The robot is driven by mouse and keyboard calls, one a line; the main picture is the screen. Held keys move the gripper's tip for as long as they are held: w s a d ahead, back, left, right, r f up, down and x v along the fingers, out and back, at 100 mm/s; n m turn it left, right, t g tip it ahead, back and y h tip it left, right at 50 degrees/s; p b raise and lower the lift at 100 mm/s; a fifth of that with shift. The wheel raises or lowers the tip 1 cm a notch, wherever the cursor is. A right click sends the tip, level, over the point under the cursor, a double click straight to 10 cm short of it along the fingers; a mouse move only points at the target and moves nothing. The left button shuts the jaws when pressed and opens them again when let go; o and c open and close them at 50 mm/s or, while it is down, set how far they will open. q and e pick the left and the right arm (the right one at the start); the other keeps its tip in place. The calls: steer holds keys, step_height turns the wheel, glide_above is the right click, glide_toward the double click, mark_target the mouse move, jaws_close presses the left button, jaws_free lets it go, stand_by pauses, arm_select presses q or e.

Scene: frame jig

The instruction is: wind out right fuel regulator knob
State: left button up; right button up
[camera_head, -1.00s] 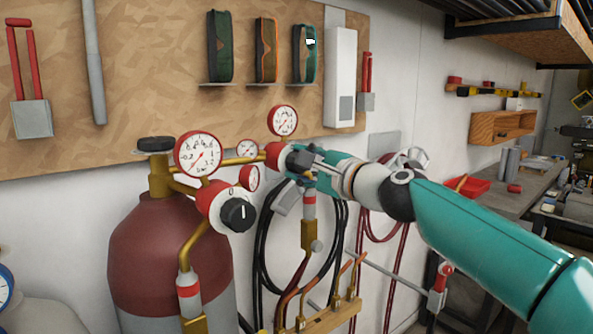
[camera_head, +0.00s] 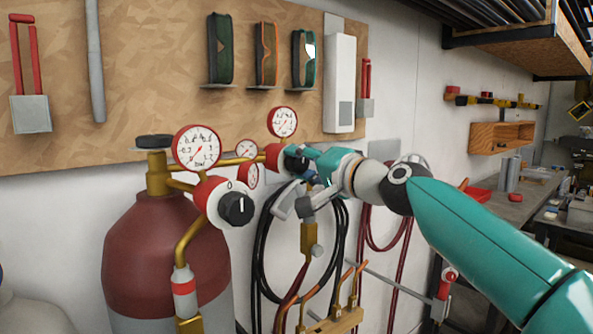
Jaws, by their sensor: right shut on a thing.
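The right fuel regulator (camera_head: 272,156) has a red and brass body with a round white gauge (camera_head: 283,122) above it. Its dark knob (camera_head: 293,157) faces me and is partly covered by my right gripper (camera_head: 299,170). The gripper comes in from the right on my teal arm and is shut on the knob. Its grey linkage shows below the knob, but the exact finger contact is hard to see. My left gripper is not in view.
The left regulator, with a black knob (camera_head: 236,208) and large gauge (camera_head: 197,149), stands close left on a dark red cylinder (camera_head: 165,252). Black hoses (camera_head: 262,250) and a brass manifold (camera_head: 338,321) hang below. A workbench (camera_head: 506,207) is at right.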

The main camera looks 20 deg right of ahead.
steer(key=shift+w+a+f+n, duration=0.1)
steer(key=shift+a+f+n, duration=0.15)
steer(key=shift+f+n, duration=0.35)
steer(key=shift+r, duration=0.2)
steer(key=o, duration=1)
steer(key=shift+o, duration=0.7)
steer(key=shift+d+r, duration=0.15)
steer(key=shift+r, duration=0.1)
steer(key=shift+s, duration=0.25)
steer(key=v, duration=1.1)
steer(key=shift+s+d, duration=0.15)
steer(key=shift+s, duration=0.2)
